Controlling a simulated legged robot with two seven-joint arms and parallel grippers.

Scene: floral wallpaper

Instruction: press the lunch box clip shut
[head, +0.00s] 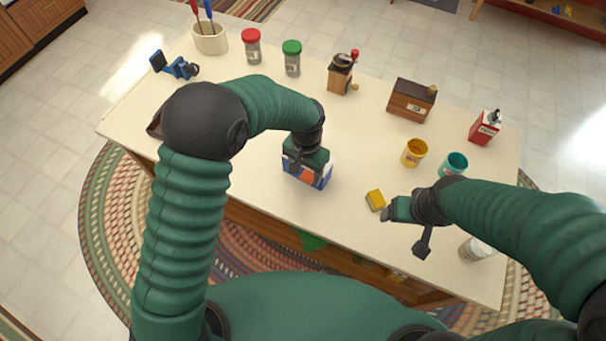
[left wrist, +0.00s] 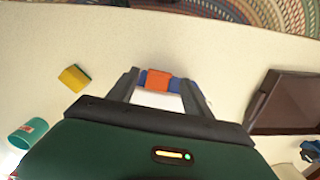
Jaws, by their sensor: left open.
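The lunch box (head: 318,181) is blue and white and stands near the middle of the table's front side. Its orange clip (head: 307,174) faces the near side; in the left wrist view the orange clip (left wrist: 158,80) shows between the fingertips. My left gripper (head: 297,164) is over the box, pointing down, and hides much of its top. In the left wrist view my left gripper (left wrist: 160,90) is open, with a finger on either side of the clip. I cannot tell whether the fingers touch the box. My right gripper (head: 386,214) hangs by the yellow sponge; its jaw opening is unclear.
A yellow sponge (head: 375,200) lies right of the box. A yellow cup (head: 414,152) and a teal cup (head: 454,164) stand farther right. Jars, a grinder (head: 341,75) and a wooden box (head: 411,100) stand at the back. A brown tray (left wrist: 290,101) is partly hidden by my left arm.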

